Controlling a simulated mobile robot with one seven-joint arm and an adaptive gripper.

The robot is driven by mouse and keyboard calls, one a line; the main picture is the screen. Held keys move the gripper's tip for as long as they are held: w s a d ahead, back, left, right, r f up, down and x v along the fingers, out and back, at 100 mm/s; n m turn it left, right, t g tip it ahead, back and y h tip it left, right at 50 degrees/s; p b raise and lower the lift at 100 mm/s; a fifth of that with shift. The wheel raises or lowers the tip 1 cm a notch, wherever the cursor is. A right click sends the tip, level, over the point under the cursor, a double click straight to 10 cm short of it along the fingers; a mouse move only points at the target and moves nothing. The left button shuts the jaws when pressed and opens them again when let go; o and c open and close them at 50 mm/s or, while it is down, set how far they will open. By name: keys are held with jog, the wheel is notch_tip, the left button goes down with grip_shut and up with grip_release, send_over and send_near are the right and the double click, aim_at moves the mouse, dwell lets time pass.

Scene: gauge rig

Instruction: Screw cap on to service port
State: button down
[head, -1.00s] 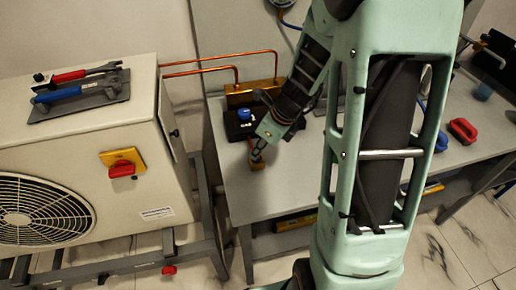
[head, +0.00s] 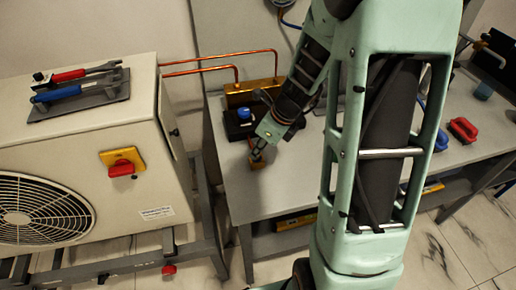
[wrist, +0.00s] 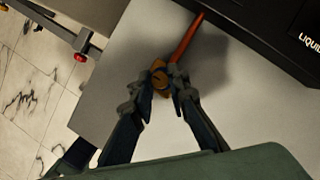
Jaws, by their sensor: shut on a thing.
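My gripper (wrist: 162,84) is shut on a small brass-coloured piece (wrist: 159,74), which looks like the cap. In the head view my gripper (head: 257,153) points down over the left part of the bench, with a brownish brass part (head: 257,165) just under its fingertips. In the wrist view a copper-red pipe (wrist: 187,38) runs from a black block (wrist: 270,35) toward the fingertips. The service port is not clearly distinguishable at the fingertips; the fingers and the brass piece cover that spot. I cannot tell how far the cap sits on the port.
A black unit with a blue knob (head: 244,113) and a brass block (head: 252,94) stand behind my gripper. Copper pipes (head: 215,61) lead left to the cream outdoor unit (head: 120,140). A red object (head: 462,130) lies at right. The grey bench (head: 245,200) is clear in front.

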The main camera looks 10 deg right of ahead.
jog(key=shift+r+m+h+p, duration=0.15)
jog(key=shift+m+h+p, duration=0.15)
jog(key=shift+m+p, duration=0.4)
jog(key=m+t+h+p, duration=0.1)
jog(key=m, duration=0.2)
jog(key=shift+d+m, duration=0.1)
jog(key=shift+m, duration=0.3)
jog(key=shift+m+h+p, duration=0.3)
jog(key=shift+m+p, duration=0.2)
jog(key=shift+p, duration=0.05)
jog(key=m+h+p, duration=0.1)
jog(key=m, duration=0.2)
jog(key=shift+p, duration=0.3)
jog(key=shift+w+m+h, duration=0.1)
jog(key=shift+m+h, duration=0.2)
jog(key=shift+m, duration=0.3)
